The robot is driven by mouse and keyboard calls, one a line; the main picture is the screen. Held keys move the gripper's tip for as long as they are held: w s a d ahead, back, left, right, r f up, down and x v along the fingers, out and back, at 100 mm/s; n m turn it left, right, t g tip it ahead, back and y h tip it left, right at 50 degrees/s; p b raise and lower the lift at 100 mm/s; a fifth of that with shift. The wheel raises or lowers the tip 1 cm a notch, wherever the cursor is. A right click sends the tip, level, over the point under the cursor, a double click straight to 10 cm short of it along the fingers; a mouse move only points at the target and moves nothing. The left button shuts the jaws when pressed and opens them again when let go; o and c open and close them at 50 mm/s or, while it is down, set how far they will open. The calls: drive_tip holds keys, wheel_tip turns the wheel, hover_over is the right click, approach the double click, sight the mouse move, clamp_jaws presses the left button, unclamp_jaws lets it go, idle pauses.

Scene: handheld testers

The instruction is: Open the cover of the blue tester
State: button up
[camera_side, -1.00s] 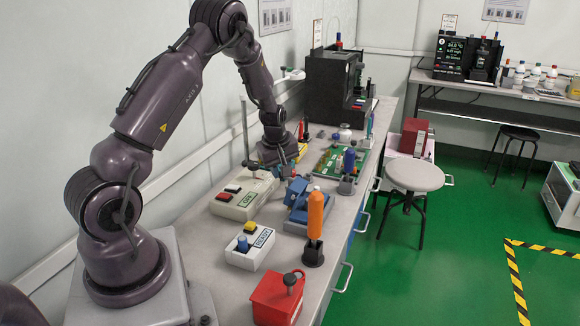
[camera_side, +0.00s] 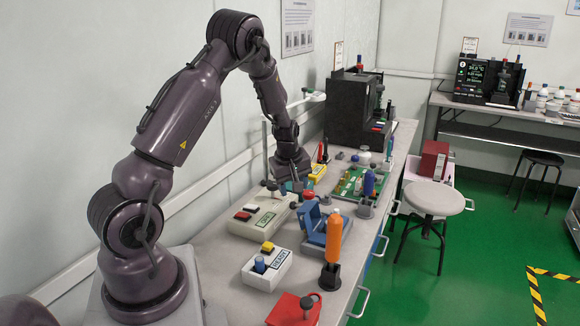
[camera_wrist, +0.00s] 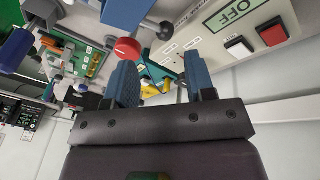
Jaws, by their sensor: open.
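The blue tester (camera_side: 318,226) stands on the bench right of centre in the side view. It is a blue case on a grey-blue base, with its cover standing tilted up from the base; how far it is open is hard to tell. My gripper (camera_side: 290,188) is just behind the tester, above the bench, pointing down. In the wrist view, my gripper (camera_wrist: 162,82) shows two blue fingers spread apart, with nothing clearly held between them. Part of a blue case (camera_wrist: 125,12) shows at the top edge there, beyond the fingers. The gripper and tester look apart.
A red box (camera_side: 293,312) is nearest. A green board (camera_side: 350,183) lies behind.

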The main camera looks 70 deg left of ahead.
drive_tip(key=v, duration=0.9)
drive_tip(key=shift+r, duration=0.3)
drive_tip(key=shift+s, duration=0.1)
drive_tip(key=s+d+r+m+t, duration=0.1)
drive_tip(key=s+d+r+m, duration=0.3)
drive_tip(key=d, duration=0.5)
drive_tip(key=s+d+r+m+t+h, duration=0.1)
drive_tip(key=s+d+r+m, duration=0.3)
drive_tip(key=d+m, duration=0.4)
drive_tip(key=s+d+r+m+t+h, duration=0.1)
drive_tip(key=s+d+r+m, duration=0.4)
drive_tip(key=d, duration=0.6)
drive_tip(key=shift+d+r+m+t, duration=0.15)
drive_tip(key=shift+r+m+t, duration=0.15)
drive_tip(key=shift+m, duration=0.4)
idle(3.2)
